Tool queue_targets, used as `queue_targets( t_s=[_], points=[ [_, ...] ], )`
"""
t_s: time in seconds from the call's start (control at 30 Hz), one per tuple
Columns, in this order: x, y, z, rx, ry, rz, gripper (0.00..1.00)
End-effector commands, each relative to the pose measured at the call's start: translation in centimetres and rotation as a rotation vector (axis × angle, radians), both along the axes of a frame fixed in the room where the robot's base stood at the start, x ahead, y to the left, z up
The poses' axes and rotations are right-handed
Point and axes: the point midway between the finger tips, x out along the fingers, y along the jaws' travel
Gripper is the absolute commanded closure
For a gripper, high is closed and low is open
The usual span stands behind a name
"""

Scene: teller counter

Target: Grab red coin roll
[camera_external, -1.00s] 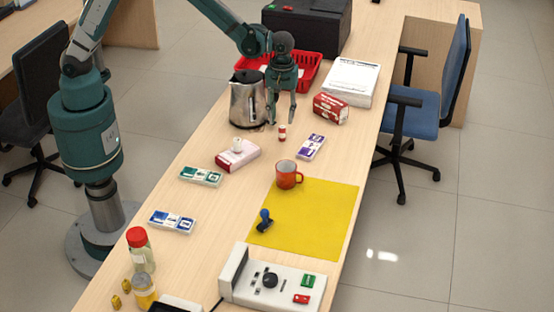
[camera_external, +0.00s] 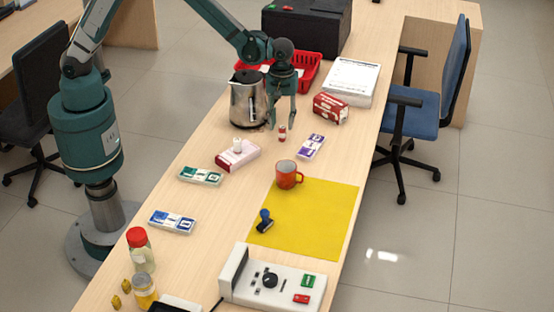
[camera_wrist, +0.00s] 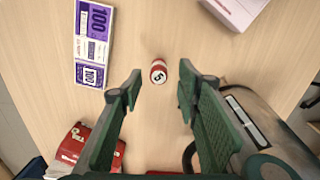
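The red coin roll (camera_external: 282,132) stands upright on the wooden counter, to the right of the kettle's base. In the wrist view, its white top with a dark "5" and its red side (camera_wrist: 158,72) show just beyond the gap between my fingertips. My gripper (camera_external: 281,120) points down above and just behind the roll. In the wrist view my gripper (camera_wrist: 160,88) has its two green fingers wide apart, with nothing between them. The roll is apart from both fingers.
A metal kettle (camera_external: 248,103) stands close to my gripper's left. A red basket (camera_external: 308,68) is behind. Bare counter surrounds the roll.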

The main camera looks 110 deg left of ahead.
Motion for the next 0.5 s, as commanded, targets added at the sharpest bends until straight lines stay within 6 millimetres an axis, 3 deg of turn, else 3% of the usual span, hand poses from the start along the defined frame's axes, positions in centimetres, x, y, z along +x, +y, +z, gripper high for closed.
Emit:
queue_targets(
  t_s=[0.23, 0.5],
  points=[
    [0.1, 0.0, -1.0, 0.0, 0.0, 0.0, 0.67],
    [0.2, 0.0, -4.0, 0.0, 0.0, 0.0, 0.67]
  ],
)
